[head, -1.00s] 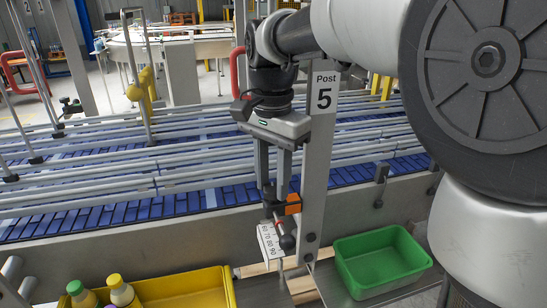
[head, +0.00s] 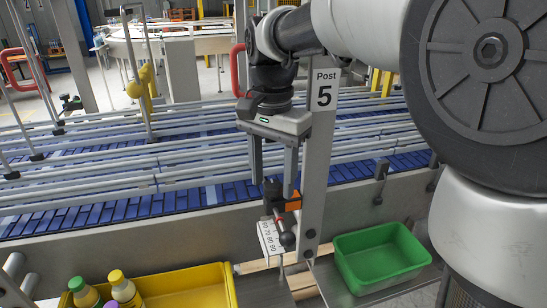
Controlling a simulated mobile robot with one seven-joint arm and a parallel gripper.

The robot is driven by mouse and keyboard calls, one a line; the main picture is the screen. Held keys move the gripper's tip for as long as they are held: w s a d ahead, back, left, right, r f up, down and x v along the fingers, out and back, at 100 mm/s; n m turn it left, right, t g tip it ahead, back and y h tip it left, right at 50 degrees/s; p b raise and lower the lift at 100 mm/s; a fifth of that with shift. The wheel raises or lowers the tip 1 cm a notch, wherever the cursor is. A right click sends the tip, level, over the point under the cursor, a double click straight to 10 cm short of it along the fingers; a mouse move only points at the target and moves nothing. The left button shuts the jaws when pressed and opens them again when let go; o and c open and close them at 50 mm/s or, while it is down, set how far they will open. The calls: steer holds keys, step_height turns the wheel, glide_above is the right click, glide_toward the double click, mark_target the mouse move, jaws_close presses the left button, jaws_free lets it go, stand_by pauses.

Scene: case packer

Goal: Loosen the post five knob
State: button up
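My gripper (head: 273,188) points down in front of the post five upright (head: 316,160), which bears a "Post 5" label (head: 325,90). Its two fingers stand apart. A dark knob (head: 271,192) shows between and just below the fingertips, beside an orange clamp part (head: 294,202). I cannot tell whether a finger touches it. A second dark round-ended handle (head: 287,239) sits lower, next to a white numbered scale (head: 270,240).
A blue conveyor (head: 110,215) with metal guide rails runs behind the post. A yellow bin (head: 232,285) with bottles stands at front left, and an empty green bin (head: 385,238) stands right of the post.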

mark_target(273, 184)
step_height(273, 184, up, 17)
steer(key=p, duration=0.1)
steer(key=shift+r, duration=0.2)
stand_by(0.4)
